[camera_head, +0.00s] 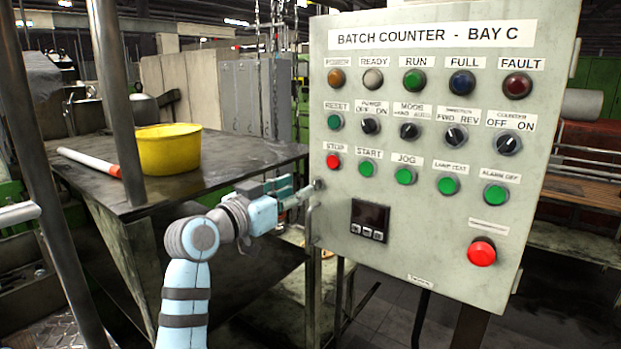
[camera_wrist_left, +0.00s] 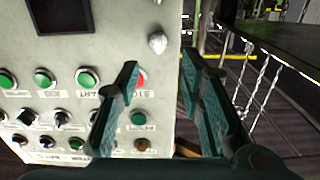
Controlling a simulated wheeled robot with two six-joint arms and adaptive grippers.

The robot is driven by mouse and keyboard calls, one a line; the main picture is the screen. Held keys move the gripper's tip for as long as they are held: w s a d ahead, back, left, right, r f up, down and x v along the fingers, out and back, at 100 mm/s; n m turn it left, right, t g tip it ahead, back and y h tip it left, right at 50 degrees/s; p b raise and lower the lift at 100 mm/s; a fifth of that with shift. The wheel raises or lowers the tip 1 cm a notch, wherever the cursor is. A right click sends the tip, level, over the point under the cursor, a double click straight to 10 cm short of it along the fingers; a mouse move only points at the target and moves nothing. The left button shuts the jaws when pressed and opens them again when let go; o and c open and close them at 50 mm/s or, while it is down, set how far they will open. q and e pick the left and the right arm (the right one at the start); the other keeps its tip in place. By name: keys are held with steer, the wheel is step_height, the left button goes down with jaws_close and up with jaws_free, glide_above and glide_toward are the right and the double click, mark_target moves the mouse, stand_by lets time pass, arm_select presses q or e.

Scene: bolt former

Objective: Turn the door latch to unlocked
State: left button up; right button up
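The door latch (camera_head: 318,184) is a small metal knob at the left edge of the grey control panel's door (camera_head: 400,270). In the left wrist view the latch (camera_wrist_left: 158,42) shows as a shiny rounded piece just beyond my fingertips, roughly between their lines. My left gripper (camera_head: 304,192) reaches in from the left, its tips close to the latch. In the left wrist view its two green fingers (camera_wrist_left: 160,66) are apart with nothing between them. I cannot tell whether they touch the latch, nor which way it is turned. My right gripper is not in view.
The panel carries lamps, switches and buttons, including a large red button (camera_head: 481,251). A dark table (camera_head: 235,155) with a yellow bowl (camera_head: 169,150) stands left. Metal posts (camera_head: 115,100) rise near my left arm.

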mark_target(315, 181)
arm_select(q)
steer(key=p+x, duration=0.1)
steer(key=x, duration=0.5)
steer(key=shift+s+d+r, duration=0.1)
steer(key=shift+d, duration=0.05)
jaws_close()
